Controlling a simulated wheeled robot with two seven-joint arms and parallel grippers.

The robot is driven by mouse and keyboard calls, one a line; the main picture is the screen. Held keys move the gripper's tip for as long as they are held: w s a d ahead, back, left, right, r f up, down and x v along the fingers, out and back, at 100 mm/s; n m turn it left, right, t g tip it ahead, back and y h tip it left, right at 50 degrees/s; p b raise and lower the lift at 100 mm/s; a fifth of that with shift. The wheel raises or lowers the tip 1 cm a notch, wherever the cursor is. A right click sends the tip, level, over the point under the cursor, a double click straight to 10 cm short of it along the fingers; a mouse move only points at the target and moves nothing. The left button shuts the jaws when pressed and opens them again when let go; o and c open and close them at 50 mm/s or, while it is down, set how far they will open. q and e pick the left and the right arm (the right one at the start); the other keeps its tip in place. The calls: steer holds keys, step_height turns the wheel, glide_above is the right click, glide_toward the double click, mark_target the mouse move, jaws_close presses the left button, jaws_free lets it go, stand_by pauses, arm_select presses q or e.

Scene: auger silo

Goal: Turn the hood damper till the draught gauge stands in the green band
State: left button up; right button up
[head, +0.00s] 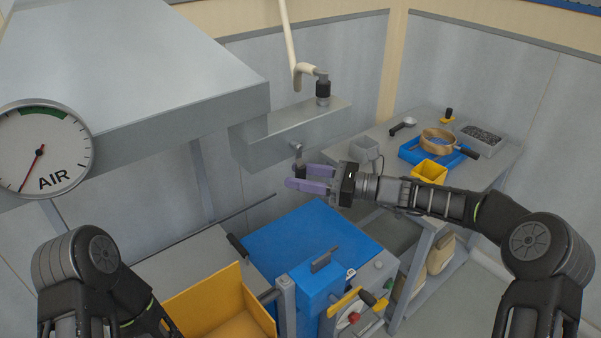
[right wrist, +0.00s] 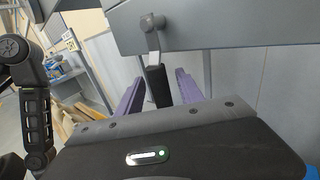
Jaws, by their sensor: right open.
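The round AIR gauge (head: 42,150) is at the left of the head view. Its red needle points to the lower left, well away from the green band at the top of the dial. The damper lever (head: 298,149) hangs from the edge of a grey box by the hood, its black grip downward. In the right wrist view the lever's black grip (right wrist: 158,86) hangs between the purple fingers of my right gripper (right wrist: 160,82). My right gripper (head: 302,177) is open at the grip; contact cannot be told. My left gripper is out of view.
The grey hood (head: 130,60) overhangs the left side. Below are a blue machine (head: 300,240) and a yellow bin (head: 215,300). A side table (head: 385,140) at right holds a yellow box (head: 430,172), a blue tray and a sieve. A pale crank rod (head: 290,40) rises behind.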

jaws_close()
stand_by(0.5)
stand_by(1.0)
